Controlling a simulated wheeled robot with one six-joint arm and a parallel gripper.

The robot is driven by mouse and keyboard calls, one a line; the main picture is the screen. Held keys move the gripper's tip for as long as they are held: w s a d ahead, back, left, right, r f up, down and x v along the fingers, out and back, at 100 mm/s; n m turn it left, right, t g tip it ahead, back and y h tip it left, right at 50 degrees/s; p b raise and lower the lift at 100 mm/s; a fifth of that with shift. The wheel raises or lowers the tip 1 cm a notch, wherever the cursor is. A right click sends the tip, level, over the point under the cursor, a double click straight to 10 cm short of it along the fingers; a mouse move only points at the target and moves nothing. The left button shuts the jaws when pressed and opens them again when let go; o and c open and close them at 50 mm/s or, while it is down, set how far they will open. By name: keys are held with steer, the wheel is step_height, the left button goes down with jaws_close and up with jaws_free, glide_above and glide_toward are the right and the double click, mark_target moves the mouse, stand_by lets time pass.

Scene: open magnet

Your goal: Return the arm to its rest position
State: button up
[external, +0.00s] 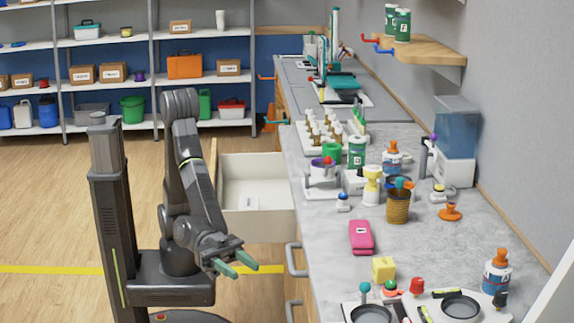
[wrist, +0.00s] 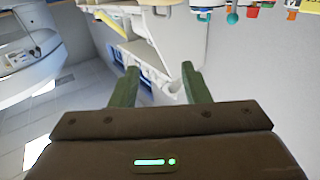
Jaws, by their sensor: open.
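My gripper (external: 236,264) is in front of the counter's left side, at about the height of the drawer fronts. Its two green fingers are apart, with nothing between them. In the wrist view my gripper (wrist: 157,82) also shows spread and empty. My arm is bent, with its upper part raised and its forearm slanting down to the right, beside my column. The gripper is apart from the counter (external: 290,200).
A drawer (external: 255,222) stands open behind the gripper, with a pale item inside. A grey drawer handle (external: 294,260) is close to the right. The counter holds a pink case (external: 361,238), a yellow cube (external: 383,269) and several bottles. Floor at left is clear.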

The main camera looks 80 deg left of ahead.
steer(key=s+d+f+m+g+h, duration=0.1)
steer(key=s+f+m+g, duration=0.1)
steer(key=s, duration=0.8)
steer(key=s+d+f+m+g+h, duration=0.1)
steer(key=s+f+m+g, duration=0.1)
steer(key=s, duration=0.7)
steer(key=shift+s+f+g+h+p, duration=0.35)
steer(key=shift+f+g, duration=0.35)
steer(key=shift+g, duration=0.3)
steer(key=shift+o, duration=0.5)
